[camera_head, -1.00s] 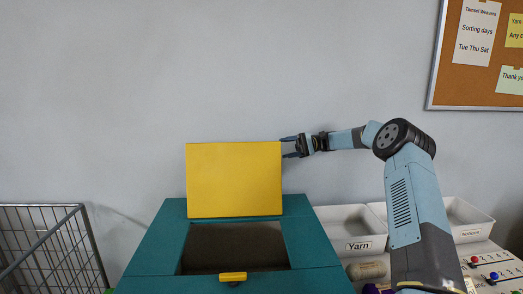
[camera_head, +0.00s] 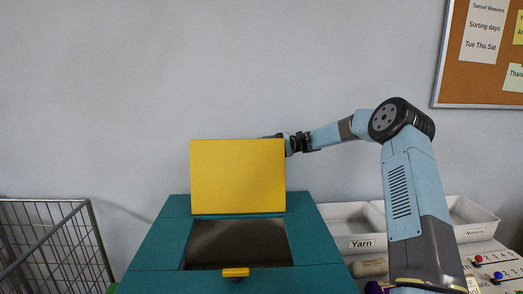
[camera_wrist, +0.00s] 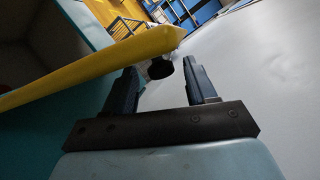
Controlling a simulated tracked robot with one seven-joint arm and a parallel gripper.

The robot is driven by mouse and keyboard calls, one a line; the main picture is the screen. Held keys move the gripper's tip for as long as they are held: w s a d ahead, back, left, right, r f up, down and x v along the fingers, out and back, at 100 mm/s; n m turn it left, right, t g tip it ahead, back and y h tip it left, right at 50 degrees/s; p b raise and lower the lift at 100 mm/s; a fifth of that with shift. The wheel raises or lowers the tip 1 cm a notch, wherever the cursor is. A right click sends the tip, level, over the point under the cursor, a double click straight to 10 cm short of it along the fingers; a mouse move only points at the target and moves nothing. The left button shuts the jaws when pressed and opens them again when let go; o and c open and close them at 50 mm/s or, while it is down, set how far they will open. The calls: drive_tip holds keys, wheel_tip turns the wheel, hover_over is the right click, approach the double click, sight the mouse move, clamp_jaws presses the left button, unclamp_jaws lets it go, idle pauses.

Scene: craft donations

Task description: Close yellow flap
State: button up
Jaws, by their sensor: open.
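The yellow flap (camera_head: 238,178) stands upright at the back of the square opening in the teal box (camera_head: 165,240). The opening (camera_head: 237,244) is uncovered and dark inside. My gripper (camera_head: 275,137) is at the flap's upper right corner, with its fingers partly hidden behind the flap. In the wrist view my gripper (camera_wrist: 161,80) is open, its two dark fingers spread and nothing held between them. The flap's edge (camera_wrist: 100,65) passes close by the left finger; I cannot tell whether they touch.
A small yellow catch (camera_head: 235,272) sits at the box's front edge. White bins, one labelled Yarn (camera_head: 352,230), stand to the right near my arm. A wire cart (camera_head: 50,240) stands at the left. The grey wall is behind, with a cork board (camera_head: 483,65) upper right.

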drive_tip(key=shift+s+a, duration=0.1)
drive_tip(key=shift+a, duration=0.25)
clamp_jaws()
idle(0.4)
drive_tip(key=shift+f, duration=0.1)
